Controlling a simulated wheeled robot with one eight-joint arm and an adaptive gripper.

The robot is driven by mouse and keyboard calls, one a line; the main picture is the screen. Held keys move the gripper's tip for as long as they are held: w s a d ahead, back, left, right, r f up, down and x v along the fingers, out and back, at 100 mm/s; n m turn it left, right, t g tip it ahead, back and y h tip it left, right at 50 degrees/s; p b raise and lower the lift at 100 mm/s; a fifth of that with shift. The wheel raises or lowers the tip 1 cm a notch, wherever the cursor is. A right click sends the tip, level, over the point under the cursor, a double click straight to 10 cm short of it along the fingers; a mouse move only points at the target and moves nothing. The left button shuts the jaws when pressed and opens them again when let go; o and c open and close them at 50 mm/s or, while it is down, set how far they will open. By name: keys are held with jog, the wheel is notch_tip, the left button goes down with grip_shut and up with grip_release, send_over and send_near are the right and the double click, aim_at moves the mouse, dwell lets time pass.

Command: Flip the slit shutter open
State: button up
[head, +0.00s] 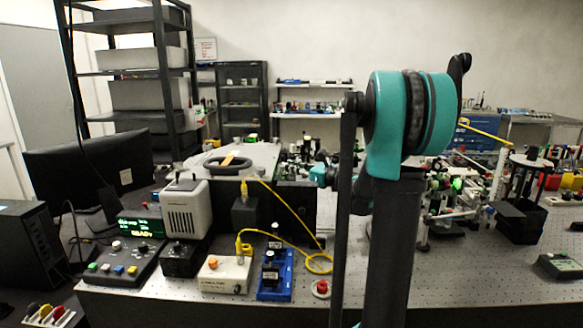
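I cannot pick out the slit shutter with certainty. A large black box (294,207) stands on the perforated bench (190,305) left of my arm, and my arm covers part of the area to its right. A blue stand (274,285) with black parts sits in front of the box. Beside it is a white box (224,276) with an orange knob and a yellow cable (285,241). My arm rises in the foreground with a large teal joint. A small teal part shows left of it, but my gripper's fingers cannot be made out.
The bench's front right is mostly clear.

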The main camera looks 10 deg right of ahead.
grip_shut()
jog(key=shift+s+a+f+n+t+y, duration=0.1)
jog(key=shift+s+n+t+y, duration=0.2)
jog(key=shift+n, duration=0.4)
jog(key=shift+s+d+n+t+y, duration=0.1)
jog(key=shift+n+y, duration=0.35)
jog(key=shift+n, duration=0.25)
jog(key=shift+s+a+f+n+t+y, duration=0.1)
jog(key=shift+s+n+t+y, duration=0.2)
jog(key=shift+n, duration=0.4)
jog(key=shift+w, duration=0.1)
jog(key=o, duration=0.5)
grip_release()
